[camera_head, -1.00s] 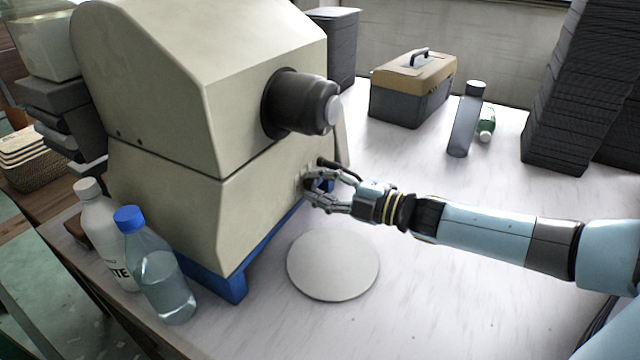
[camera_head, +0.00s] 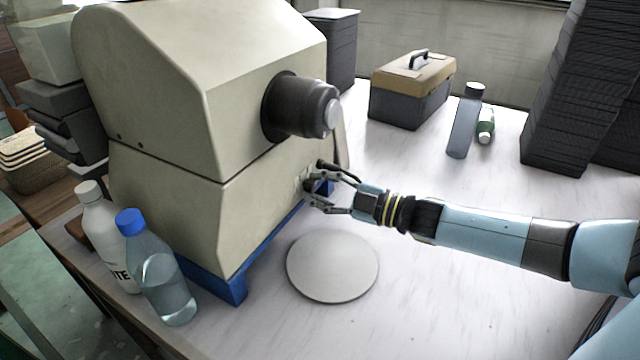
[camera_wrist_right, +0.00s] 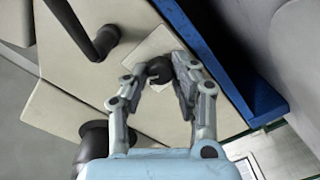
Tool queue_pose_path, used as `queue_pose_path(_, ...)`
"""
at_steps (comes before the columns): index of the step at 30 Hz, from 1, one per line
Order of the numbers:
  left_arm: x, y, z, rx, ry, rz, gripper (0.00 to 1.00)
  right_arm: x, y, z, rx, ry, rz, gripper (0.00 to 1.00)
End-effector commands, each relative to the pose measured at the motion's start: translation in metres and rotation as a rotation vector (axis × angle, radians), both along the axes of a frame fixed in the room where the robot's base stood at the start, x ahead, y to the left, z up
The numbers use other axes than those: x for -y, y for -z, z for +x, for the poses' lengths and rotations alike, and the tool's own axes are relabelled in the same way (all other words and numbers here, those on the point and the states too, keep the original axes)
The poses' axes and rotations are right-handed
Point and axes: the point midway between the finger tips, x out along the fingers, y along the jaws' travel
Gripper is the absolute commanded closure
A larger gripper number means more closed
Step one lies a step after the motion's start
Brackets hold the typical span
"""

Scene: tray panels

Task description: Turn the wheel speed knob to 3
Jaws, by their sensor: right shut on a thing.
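The cream machine (camera_head: 160,100) stands on a blue base on the table. Its small dark knob (camera_wrist_right: 158,69) sits on a pale square plate (camera_wrist_right: 163,45) low on the front panel. My right gripper (camera_head: 308,190) reaches the panel from the right. In the right wrist view its fingers (camera_wrist_right: 162,76) are shut around the knob, one on each side. The knob is mostly hidden behind the fingers in the head view. No dial number can be read in either view. My left gripper is not in view.
A dark lever (camera_wrist_right: 98,42) sticks out near the knob. The dark cylinder (camera_head: 300,106) juts out above my gripper. A round white disc (camera_head: 333,266) lies on the table below. Two bottles (camera_head: 160,275) (camera_head: 103,235) stand at left; a toolbox (camera_head: 410,95) stands behind.

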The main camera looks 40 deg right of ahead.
Motion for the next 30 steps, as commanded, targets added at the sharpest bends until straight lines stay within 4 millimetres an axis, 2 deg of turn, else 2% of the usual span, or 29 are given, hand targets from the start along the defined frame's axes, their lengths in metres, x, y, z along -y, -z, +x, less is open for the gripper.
queue_pose_path(5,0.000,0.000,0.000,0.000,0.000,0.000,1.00,0.000,0.002,-0.001,-0.004,0.002,0.000,1.00)
queue_pose_path(6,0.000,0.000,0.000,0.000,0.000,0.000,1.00,0.000,0.002,-0.001,-0.004,0.002,0.000,0.72)
queue_pose_path(11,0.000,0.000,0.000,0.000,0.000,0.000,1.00,0.000,0.002,-0.001,-0.004,0.001,0.000,0.52)
queue_pose_path(18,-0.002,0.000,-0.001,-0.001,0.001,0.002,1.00,0.000,0.001,-0.001,-0.002,0.001,-0.001,0.51)
queue_pose_path(22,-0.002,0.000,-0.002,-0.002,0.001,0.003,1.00,0.002,0.001,-0.007,-0.002,0.000,-0.002,0.51)
queue_pose_path(26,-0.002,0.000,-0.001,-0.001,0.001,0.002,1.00,0.008,0.001,-0.028,-0.006,0.000,-0.003,0.51)
queue_pose_path(30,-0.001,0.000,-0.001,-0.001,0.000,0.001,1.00,0.018,0.000,-0.059,-0.007,-0.001,-0.002,0.51)
